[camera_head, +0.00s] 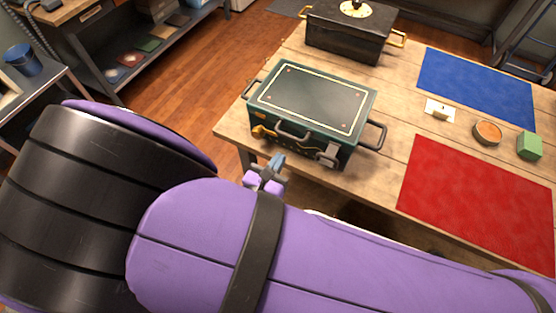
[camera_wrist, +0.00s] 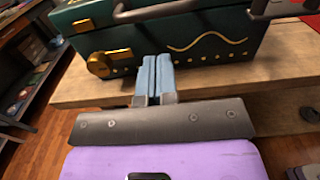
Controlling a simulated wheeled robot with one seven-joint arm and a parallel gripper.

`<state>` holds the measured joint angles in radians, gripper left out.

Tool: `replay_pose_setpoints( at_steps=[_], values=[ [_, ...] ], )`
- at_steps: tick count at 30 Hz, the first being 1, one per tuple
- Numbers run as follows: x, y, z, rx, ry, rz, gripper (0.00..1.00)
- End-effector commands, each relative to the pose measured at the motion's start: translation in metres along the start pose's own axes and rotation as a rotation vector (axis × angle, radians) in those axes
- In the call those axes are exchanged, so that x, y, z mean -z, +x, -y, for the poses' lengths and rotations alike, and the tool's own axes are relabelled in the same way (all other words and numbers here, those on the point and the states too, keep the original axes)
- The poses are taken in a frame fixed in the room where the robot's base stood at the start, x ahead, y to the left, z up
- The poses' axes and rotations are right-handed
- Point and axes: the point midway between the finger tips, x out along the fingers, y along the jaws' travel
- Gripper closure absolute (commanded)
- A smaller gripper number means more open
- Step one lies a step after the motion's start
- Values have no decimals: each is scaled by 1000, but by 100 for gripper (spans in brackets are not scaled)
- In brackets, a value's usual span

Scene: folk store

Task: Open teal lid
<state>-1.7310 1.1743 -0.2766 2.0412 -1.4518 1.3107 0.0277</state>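The teal box (camera_head: 302,131) stands on the wooden table near its left edge. Its dark teal lid (camera_head: 312,97) with a pale border line lies flat and closed on top. A dark front handle (camera_head: 293,131) and side handles show. In the wrist view the box front (camera_wrist: 205,45) has gold decoration and a gold round fitting (camera_wrist: 101,64) at the left. My gripper (camera_head: 275,164) is low in front of the box. In the wrist view its blue fingers (camera_wrist: 157,62) are together with nothing visible between them, pointing at the box front. Whether they touch it is unclear.
A black box with gold handles (camera_head: 347,38) stands behind. A blue mat (camera_head: 478,84) and a red mat (camera_head: 480,198) lie to the right. A light switch plate (camera_head: 440,111), a round tin (camera_head: 487,132) and a green block (camera_head: 529,146) lie between them. My arm covers the foreground.

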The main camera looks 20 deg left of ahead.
Motion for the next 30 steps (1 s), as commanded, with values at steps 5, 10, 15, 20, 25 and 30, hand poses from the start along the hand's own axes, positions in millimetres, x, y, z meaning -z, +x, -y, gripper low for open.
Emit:
replay_pose_setpoints(
  at_steps=[5, 10, 15, 20, 25, 30],
  values=[
    [0, 0, 0, 0, 0, 0, 100],
    [0, 0, 0, 0, 0, 0, 100],
    [0, 3, 0, 1, 0, 0, 100],
    [0, 7, 0, 1, 0, 0, 100],
    [0, 11, 0, 0, 0, 0, 100],
    [0, 16, 0, 0, 0, 0, 100]
  ],
)
